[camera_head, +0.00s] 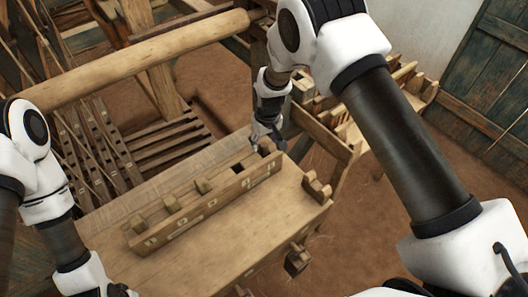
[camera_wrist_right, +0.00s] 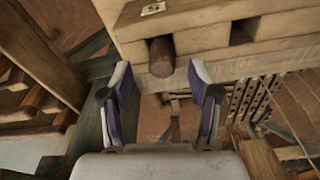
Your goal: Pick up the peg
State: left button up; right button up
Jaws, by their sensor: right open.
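A dark round wooden peg (camera_wrist_right: 162,57) shows end-on in the right wrist view, in a notch of a pale wooden rack. My right gripper (camera_wrist_right: 164,82) is open, its two fingertips on either side of the peg's line and apart from it. In the head view the right gripper (camera_head: 268,143) is at the far right end of the long slotted rack (camera_head: 205,203) on the wooden bench; the peg is hard to make out there. My left gripper (camera_head: 118,291) is at the bottom left edge, mostly cut off.
A thick round beam (camera_head: 130,65) crosses behind. A small notched wooden piece (camera_head: 317,187) sits on the bench's right edge.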

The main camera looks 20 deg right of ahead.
aim_at(264, 157)
jog(key=shift+w+a+f, duration=0.15)
jog(key=shift+f, duration=1.15)
grip_shut()
